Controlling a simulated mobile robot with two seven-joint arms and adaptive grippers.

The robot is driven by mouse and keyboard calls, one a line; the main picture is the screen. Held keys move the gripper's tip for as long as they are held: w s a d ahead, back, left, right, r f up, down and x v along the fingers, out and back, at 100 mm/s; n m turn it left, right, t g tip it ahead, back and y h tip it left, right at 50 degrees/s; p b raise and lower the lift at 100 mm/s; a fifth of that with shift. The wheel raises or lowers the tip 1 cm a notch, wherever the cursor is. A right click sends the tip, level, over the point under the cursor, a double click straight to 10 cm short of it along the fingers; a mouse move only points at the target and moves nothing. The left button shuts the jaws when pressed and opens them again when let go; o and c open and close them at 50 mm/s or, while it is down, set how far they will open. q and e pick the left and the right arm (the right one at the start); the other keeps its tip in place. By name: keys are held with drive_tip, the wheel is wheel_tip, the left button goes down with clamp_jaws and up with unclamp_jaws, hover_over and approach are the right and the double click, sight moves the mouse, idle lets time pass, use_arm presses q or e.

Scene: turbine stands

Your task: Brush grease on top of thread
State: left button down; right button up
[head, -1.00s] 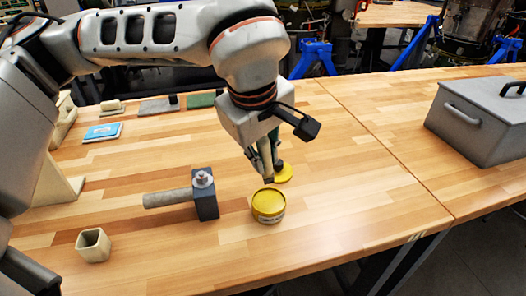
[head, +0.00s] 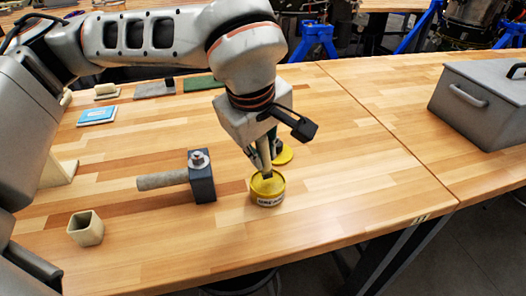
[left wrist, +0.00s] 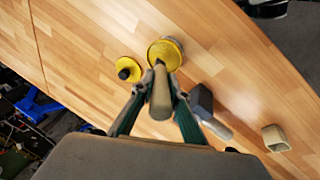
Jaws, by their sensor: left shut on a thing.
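My left gripper (head: 264,150) is shut on a brush (left wrist: 160,95) with a pale handle. It is directly above an open yellow grease can (head: 267,192), and the brush's lower end is at or inside the can's mouth. The wrist view also shows the can (left wrist: 168,43) beyond the brush. Bristles are hidden or too small to tell. A dark block (head: 202,182) stands left of the can, with a metal fitting (head: 199,159) on top and a grey rod (head: 160,181) pointing left. Thread detail is not clear. My right gripper is not in view.
A yellow lid (head: 284,153) with a dark knob (left wrist: 124,74) lies behind the can. A beige square holder (head: 86,228) stands at front left. A blue booklet (head: 97,115) lies at back left. A grey metal box (head: 483,105) is at right. The table right of the can is clear.

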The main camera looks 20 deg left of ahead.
use_arm(q)
drive_tip(key=shift+f+b, duration=0.45)
drive_tip(key=shift+f, duration=0.15)
idle(1.8)
drive_tip(key=shift+r+p, duration=2.1)
drive_tip(key=shift+r, duration=1.45)
